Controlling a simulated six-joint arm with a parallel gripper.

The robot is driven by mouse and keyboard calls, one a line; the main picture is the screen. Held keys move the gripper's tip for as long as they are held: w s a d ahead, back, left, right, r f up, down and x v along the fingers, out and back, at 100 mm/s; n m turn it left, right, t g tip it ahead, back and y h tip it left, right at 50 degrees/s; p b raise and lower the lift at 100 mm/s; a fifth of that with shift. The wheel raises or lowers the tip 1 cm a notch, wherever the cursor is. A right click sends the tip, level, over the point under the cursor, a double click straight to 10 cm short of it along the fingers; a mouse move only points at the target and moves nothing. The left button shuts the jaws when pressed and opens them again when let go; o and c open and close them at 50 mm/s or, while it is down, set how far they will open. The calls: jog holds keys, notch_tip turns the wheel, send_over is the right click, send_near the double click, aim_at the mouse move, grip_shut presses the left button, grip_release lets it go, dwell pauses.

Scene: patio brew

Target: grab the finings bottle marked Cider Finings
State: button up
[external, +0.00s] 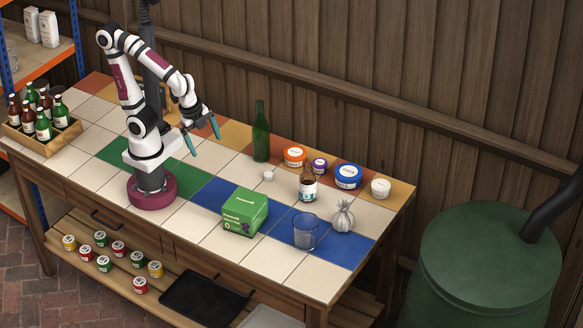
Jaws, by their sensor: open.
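A small brown bottle (307,184) with a white and dark label stands upright on the right half of the tiled table. Its label is too small to read, so I cannot confirm that it says Cider Finings. My gripper (206,146) has teal fingers spread apart with nothing between them. It hangs above the table's left-middle part, well to the left of the brown bottle, with the green bottle between them in the picture.
A tall green bottle (261,132), an orange-lidded tub (294,157), a purple-lidded jar (319,166), a blue tub (348,176) and a white jar (380,188) line the back. A green box (245,211), a glass (305,232) and a tied bag (343,217) stand nearer the front.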

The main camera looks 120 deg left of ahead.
jog(key=w+a+f+n+t+y, duration=0.1)
jog(key=w+a+f+t, duration=0.25)
jog(key=w+a, duration=0.8)
jog(key=n+t+h, duration=0.2)
jog(key=t+h, duration=0.3)
jog(key=t, duration=0.4)
send_near(314, 187)
jog(key=x, duration=1)
jog(key=shift+w+a+f, duration=0.15)
jog(key=shift+f, duration=0.15)
grip_shut()
